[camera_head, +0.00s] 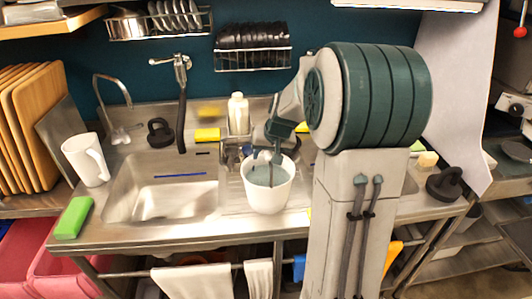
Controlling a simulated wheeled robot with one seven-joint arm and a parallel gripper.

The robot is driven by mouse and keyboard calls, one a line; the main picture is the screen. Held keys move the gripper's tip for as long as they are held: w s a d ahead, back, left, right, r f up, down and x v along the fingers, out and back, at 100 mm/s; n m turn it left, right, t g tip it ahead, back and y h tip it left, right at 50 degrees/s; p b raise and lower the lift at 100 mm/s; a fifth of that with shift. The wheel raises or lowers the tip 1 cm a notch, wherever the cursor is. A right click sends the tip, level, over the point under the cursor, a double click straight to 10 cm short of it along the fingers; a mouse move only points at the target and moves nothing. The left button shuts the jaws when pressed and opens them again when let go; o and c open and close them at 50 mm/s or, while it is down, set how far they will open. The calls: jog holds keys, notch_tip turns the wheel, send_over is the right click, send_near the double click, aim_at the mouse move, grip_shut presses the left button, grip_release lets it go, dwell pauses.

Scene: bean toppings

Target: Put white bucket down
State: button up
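The white bucket (267,196) is upright at the front middle of the steel sink counter, with a grey-blue inside. I cannot tell whether its base touches the counter or hangs just above it. My gripper (266,156) is at the bucket's upper rim, reaching down from my arm on the right. The fingertips overlap the rim and the inside, and whether they are closed on it is too small to tell.
A sink basin (165,190) is left of the bucket. A white pitcher (86,160) and a green block (73,217) stand further left. A white bottle (238,114) and a yellow sponge (207,135) are behind. The tall tap (182,100) rises at the back.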

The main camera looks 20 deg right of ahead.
jog(key=shift+s+r, duration=0.1)
jog(key=shift+r, duration=0.35)
jog(key=a+b+v, duration=0.1)
jog(key=b+v, duration=0.1)
jog(key=v, duration=0.9)
jog(key=s+a+f+n, duration=0.1)
jog(key=s+a+f, duration=0.1)
jog(key=s, duration=0.5)
jog(key=s+a+f+n+g, duration=0.1)
jog(key=s+a+f, duration=0.1)
jog(key=s+a, duration=0.3)
jog(key=s+a+f+n, duration=0.1)
jog(key=s+a, duration=0.3)
jog(key=s, duration=0.5)
jog(key=shift+f+n+h, duration=0.3)
jog(key=shift+f+h, duration=0.1)
jog(key=shift+f, duration=0.25)
jog(key=shift+c, duration=0.7)
jog(key=shift+a, duration=0.2)
